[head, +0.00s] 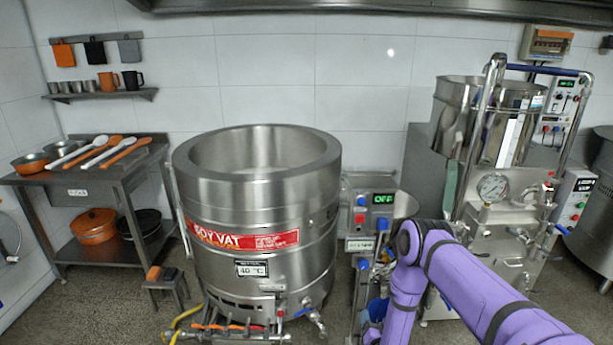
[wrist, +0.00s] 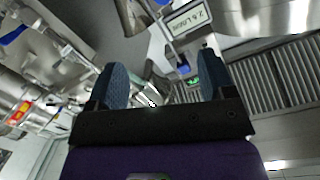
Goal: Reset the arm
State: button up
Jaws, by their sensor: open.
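My purple arm reaches in from the bottom right of the head view and bends down at an elbow beside the colloid mill controls. My gripper (wrist: 162,85) shows in the wrist view with its two blue-padded fingers apart and nothing between them. In the head view the fingers are mostly hidden behind my arm. Behind the fingers, the wrist view shows a labelled white panel (wrist: 190,18) and a small green display (wrist: 193,82), at an angle.
A large steel soy vat (head: 255,215) stands in the middle. A control box (head: 372,205) reading OFF stands close to my arm. A steel machine with a pressure gauge (head: 493,187) is at right. A side table (head: 85,172) with utensils is at left. Some floor shows at front left.

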jog(key=w+r+n+g, duration=0.1)
jog(key=w+r, duration=0.3)
jog(key=r, duration=0.3)
jog(key=w+r+g+y, duration=0.1)
jog(key=w+r, duration=0.3)
jog(key=r, duration=0.4)
jog(key=w+r+n+g, duration=0.1)
jog(key=w+r, duration=0.3)
jog(key=r, duration=0.3)
jog(key=s+d+r+n+g, duration=0.1)
jog(key=s+r, duration=0.1)
jog(key=r, duration=0.9)
jog(key=s+d+r+g, duration=0.1)
jog(key=s+r, duration=0.1)
jog(key=r, duration=1)
jog(key=s+d+r+n+g, duration=0.1)
jog(key=s+r+g, duration=0.1)
jog(key=s+r, duration=0.7)
jog(key=s+d+r+g, duration=0.2)
jog(key=s+r, duration=0.6)
jog(key=s, duration=0.2)
jog(key=s+d+r+g, duration=0.1)
jog(key=s+r, duration=0.1)
jog(key=s, duration=1.1)
jog(key=s+d+r+g, duration=0.1)
jog(key=s+r+g, duration=0.1)
jog(key=s, duration=1.1)
jog(key=shift+s+n, duration=0.25)
jog(key=shift+n, duration=0.15)
